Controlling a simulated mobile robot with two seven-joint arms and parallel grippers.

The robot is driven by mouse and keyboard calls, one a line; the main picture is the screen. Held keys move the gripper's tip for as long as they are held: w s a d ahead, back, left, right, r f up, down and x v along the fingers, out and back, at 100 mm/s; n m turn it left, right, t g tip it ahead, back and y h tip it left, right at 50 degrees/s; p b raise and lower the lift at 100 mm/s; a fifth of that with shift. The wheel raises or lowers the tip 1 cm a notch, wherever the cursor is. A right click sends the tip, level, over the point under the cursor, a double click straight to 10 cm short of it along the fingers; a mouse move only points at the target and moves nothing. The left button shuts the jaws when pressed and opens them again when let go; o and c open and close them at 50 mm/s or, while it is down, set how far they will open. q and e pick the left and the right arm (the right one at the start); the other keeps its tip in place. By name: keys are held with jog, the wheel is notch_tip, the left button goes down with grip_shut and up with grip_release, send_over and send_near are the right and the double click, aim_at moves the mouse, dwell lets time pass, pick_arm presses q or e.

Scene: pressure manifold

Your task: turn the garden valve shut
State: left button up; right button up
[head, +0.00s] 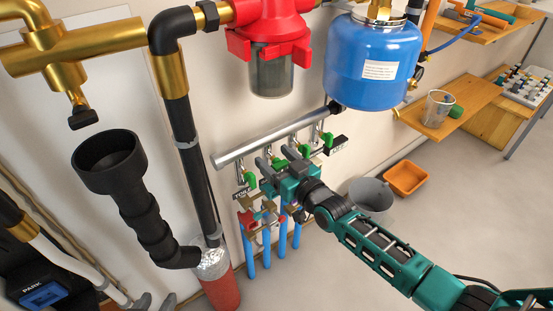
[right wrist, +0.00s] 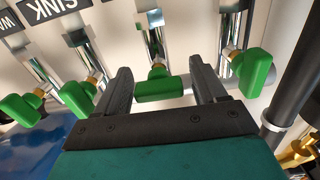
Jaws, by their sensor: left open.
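Several green valve handles hang in a row under a silver manifold pipe (head: 275,138). My right gripper (head: 274,163) is at the middle of this row, its teal body partly covering the valves. In the right wrist view, its two dark fingers are apart, on either side of one green handle (right wrist: 160,88). I cannot tell whether they touch it. Other green handles (right wrist: 78,98) and (right wrist: 247,74) are outside the fingers. A "SINK" label (right wrist: 48,8) shows there. No garden label is readable, so I cannot tell which handle is the garden valve. My left gripper is not in view.
A black vertical pipe (head: 182,140) and a black funnel (head: 108,162) stand left of the manifold. A blue tank (head: 372,60) and a red filter housing (head: 272,25) are above. A grey bucket (head: 371,197) and an orange tub (head: 405,178) sit on the floor at right.

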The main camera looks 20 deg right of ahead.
jog(key=shift+s+d, duration=0.15)
jog(key=shift+s, duration=0.3)
pick_arm(q)
jog(key=shift+w+r+p, duration=0.1)
jog(key=shift+r+p, duration=1.45)
pick_arm(e)
jog(key=v, duration=1.2)
pick_arm(q)
jog(key=shift+r, duration=0.1)
pick_arm(e)
jog(key=shift+r, duration=0.1)
pick_arm(q)
notch_tip(320, 180, up, 7)
jog(key=s+a+y+p, duration=0.1)
jog(key=a+p, duration=0.2)
jog(key=p, duration=0.8)
jog(key=shift+s+f, duration=0.2)
jog(key=shift+s, duration=0.1)
pick_arm(e)
jog(key=s+a+r+m+g+h, duration=0.1)
jog(key=s+g+h, duration=0.3)
jog(key=s, duration=0.9)
jog(key=shift+a+r+g, duration=0.6)
jog(key=shift+r+g, duration=0.15)
jog(key=shift+g, duration=0.35)
